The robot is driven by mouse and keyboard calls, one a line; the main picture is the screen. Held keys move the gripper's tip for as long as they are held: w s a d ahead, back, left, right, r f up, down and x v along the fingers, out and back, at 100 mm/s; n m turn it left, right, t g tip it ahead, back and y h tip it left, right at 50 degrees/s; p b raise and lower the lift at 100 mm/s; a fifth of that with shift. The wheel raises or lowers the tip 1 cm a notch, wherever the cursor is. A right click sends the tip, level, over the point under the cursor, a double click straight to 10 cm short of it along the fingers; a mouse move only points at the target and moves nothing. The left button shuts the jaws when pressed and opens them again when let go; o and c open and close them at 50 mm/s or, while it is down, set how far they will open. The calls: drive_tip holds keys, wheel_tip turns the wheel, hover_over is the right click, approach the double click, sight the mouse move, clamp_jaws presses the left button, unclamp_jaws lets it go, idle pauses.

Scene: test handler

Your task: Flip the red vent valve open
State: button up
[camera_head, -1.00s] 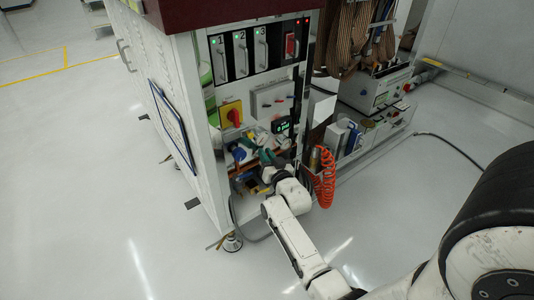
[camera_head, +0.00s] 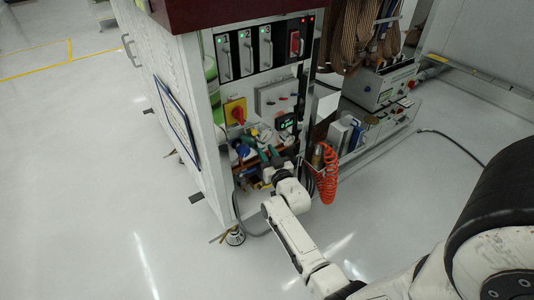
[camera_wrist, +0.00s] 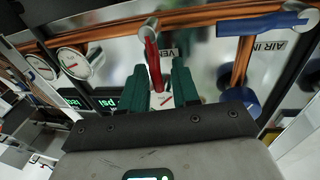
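The red vent valve lever (camera_wrist: 153,62) shows in the wrist view, hanging from a round metal end on a copper pipe. A partly covered label beginning "VE" stands beside it. My gripper (camera_wrist: 160,68) has two green fingers, one on each side of the lever, with visible gaps. It is open; I cannot tell whether either finger touches the lever. In the head view my gripper (camera_head: 268,155) reaches into the lower cabinet front, where the red lever cannot be made out.
A blue valve handle (camera_wrist: 265,23) by an "AIR IN" label and a blue knob (camera_wrist: 238,100) are to the right. Gauges (camera_wrist: 73,63) and a green-lit display (camera_wrist: 107,100) are to the left. A coiled orange hose (camera_head: 328,178) hangs right of my arm.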

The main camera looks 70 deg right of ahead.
drive_tip(key=p+v, duration=0.5)
drive_tip(key=v, duration=0.5)
drive_tip(key=shift+s+a, duration=0.25)
drive_tip(key=shift+s, duration=0.05)
drive_tip(key=shift+w+f, duration=0.1)
drive_tip(key=w+a+f+n+g+y, duration=0.1)
drive_tip(key=w+a+n+y, duration=0.2)
drive_tip(key=a+y, duration=0.3)
drive_tip(key=w+a+f+n+g+y, duration=0.1)
drive_tip(key=w+a+f+n+y, duration=0.15)
drive_tip(key=a, duration=0.55)
drive_tip(key=s+a+r+n+g+y, duration=0.1)
drive_tip(key=s+a+r+g+y, duration=0.15)
drive_tip(key=s+a+g, duration=0.4)
drive_tip(key=s+a+r+n+g+y, duration=0.1)
drive_tip(key=s+a+r+n+g, duration=0.2)
drive_tip(key=s+a, duration=0.55)
wheel_tip(320, 180, up, 22)
drive_tip(key=s+d+m+g+p, duration=0.1)
drive_tip(key=p, duration=2.1)
drive_tip(key=shift+s+d, duration=0.2)
